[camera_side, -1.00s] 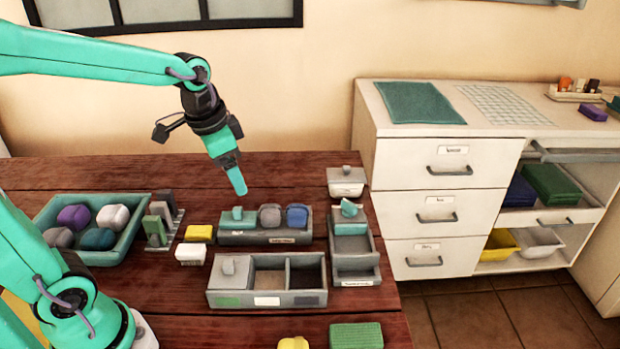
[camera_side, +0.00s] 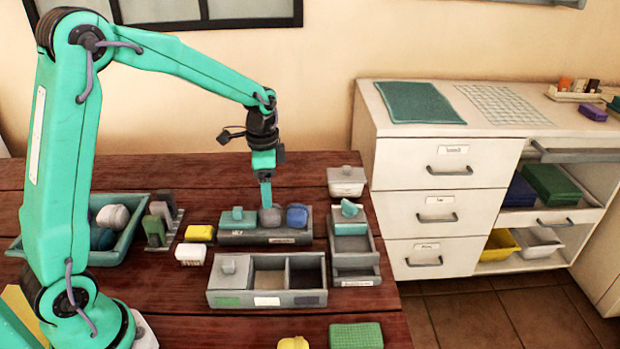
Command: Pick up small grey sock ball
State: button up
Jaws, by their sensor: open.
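A small grey sock ball (camera_side: 270,218) sits in the middle of a long grey tray (camera_side: 240,238), between a teal block-shaped piece (camera_side: 238,217) on the left and a blue ball (camera_side: 297,216) on the right. My gripper (camera_side: 266,200) points straight down just above the grey ball, its tip overlapping the ball's top in this view. It is open, seen edge-on. Whether the fingers touch the ball or straddle it cannot be told. Another, paler grey ball (camera_side: 112,216) lies in the teal tray (camera_side: 128,245) at left.
A three-part grey box (camera_side: 268,298) stands in front of the long tray. A narrow grey organizer (camera_side: 355,262) stands close on the right. A yellow block (camera_side: 200,233) and a white block (camera_side: 190,254) lie to the left. My arm hides part of the teal tray.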

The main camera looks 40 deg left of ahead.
aim_at(271, 215)
jog(key=shift+w+a+f, duration=0.1)
jog(key=shift+w+f, duration=0.05)
jog(key=shift+f, duration=1.8)
jog(key=shift+w+f, duration=0.1)
jog(key=shift+f, duration=1.85)
jog(key=c, duration=1.1)
